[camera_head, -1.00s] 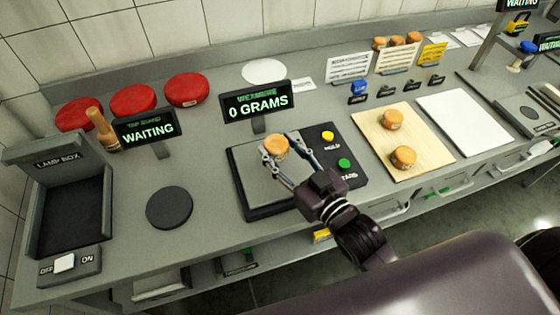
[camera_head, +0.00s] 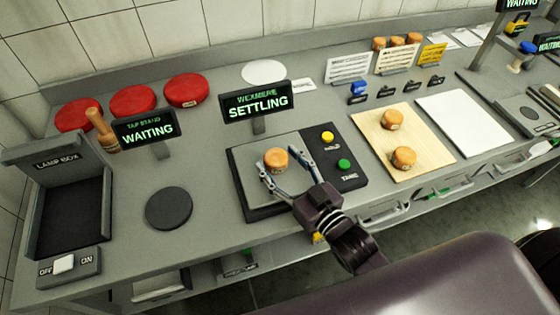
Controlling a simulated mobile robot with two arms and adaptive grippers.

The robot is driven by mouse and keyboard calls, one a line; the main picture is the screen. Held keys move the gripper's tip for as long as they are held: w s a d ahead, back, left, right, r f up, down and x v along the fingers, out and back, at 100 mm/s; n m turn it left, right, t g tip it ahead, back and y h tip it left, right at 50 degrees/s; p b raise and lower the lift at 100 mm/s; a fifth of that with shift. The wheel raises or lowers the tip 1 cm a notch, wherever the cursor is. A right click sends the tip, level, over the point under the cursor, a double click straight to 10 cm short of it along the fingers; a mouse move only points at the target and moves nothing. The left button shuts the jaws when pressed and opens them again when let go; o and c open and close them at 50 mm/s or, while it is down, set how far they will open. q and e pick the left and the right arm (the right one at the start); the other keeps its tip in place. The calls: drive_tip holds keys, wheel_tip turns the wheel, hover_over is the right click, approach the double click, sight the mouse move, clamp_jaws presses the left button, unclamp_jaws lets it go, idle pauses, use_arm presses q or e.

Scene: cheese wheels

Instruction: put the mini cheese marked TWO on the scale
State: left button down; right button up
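A small orange mini cheese (camera_head: 275,159) rests on the plate of the scale (camera_head: 247,184); I cannot read a mark on it. The scale's display (camera_head: 257,102) reads SETTLING. My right gripper (camera_head: 288,172) is open, its fingers spread on either side of the cheese and low over the plate, and they look clear of it. Two more mini cheeses, one behind (camera_head: 392,119) and one in front (camera_head: 404,158), sit on the wooden board (camera_head: 372,128) to the right. Their marks are not legible. My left gripper is not in view.
Yellow (camera_head: 327,136) and green (camera_head: 344,164) buttons are on the scale's right side. A dark round pad (camera_head: 169,208), a lamp box (camera_head: 70,205) and red wheels (camera_head: 133,100) stand left. A white board (camera_head: 463,122) lies right. Several small cheeses stand at the back.

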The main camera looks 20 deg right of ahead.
drive_tip(key=shift+r, duration=0.15)
drive_tip(key=shift+s+d, duration=0.15)
drive_tip(key=shift+s, duration=0.3)
drive_tip(key=b+v, duration=0.2)
drive_tip(key=v, duration=0.7)
drive_tip(key=shift+s+d, duration=0.1)
drive_tip(key=shift+s, duration=0.2)
drive_tip(key=shift+s+d+r, duration=0.1)
drive_tip(key=shift+s+d, duration=0.1)
drive_tip(key=shift+s, duration=0.45)
